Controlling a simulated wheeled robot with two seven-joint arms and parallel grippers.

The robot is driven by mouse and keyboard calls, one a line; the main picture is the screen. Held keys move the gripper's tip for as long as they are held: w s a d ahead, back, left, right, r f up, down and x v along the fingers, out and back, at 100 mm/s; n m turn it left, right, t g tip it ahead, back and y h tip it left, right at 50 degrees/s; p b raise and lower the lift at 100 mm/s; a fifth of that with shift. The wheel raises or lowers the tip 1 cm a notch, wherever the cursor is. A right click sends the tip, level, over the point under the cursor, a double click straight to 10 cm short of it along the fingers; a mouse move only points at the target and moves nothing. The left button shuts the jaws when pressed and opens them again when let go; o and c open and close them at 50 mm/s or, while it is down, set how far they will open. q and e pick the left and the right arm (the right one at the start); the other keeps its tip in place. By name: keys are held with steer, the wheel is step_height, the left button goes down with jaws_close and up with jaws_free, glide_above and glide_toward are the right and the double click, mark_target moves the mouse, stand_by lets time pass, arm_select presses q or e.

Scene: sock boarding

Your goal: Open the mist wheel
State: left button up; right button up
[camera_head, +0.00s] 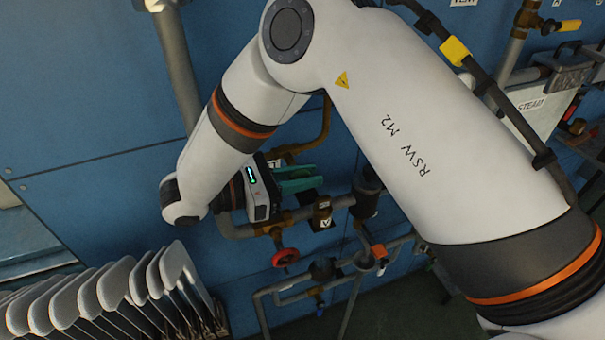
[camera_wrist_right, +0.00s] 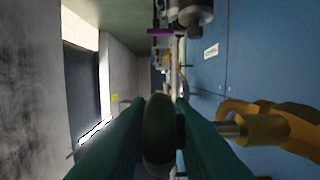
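My right gripper (camera_head: 316,178), with green fingers, reaches in among the pipes at the blue wall. In the right wrist view a dark round wheel (camera_wrist_right: 159,130), seen nearly edge-on, sits between its two fingers (camera_wrist_right: 161,103) and fills the gap. A short stem joins the wheel to a brass-yellow valve body (camera_wrist_right: 272,126) on the right. I take this wheel for the mist wheel; I can read no mist label. In the head view the wheel is hidden by the gripper. My left gripper is not in view.
A red handwheel (camera_head: 285,257) sits below the gripper on the pipework. A row of grey flat boards (camera_head: 113,285) stands at lower left. A steam sign (camera_head: 530,104) and more valves are at right. The blue wall (camera_head: 80,100) is bare at upper left.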

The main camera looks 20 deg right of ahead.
mark_target(302, 169)
steer(key=o, duration=0.3)
steer(key=shift+w, duration=0.1)
step_height(302, 169, up, 10)
steer(key=shift+r+b, duration=0.1)
steer(key=shift+b, duration=0.6)
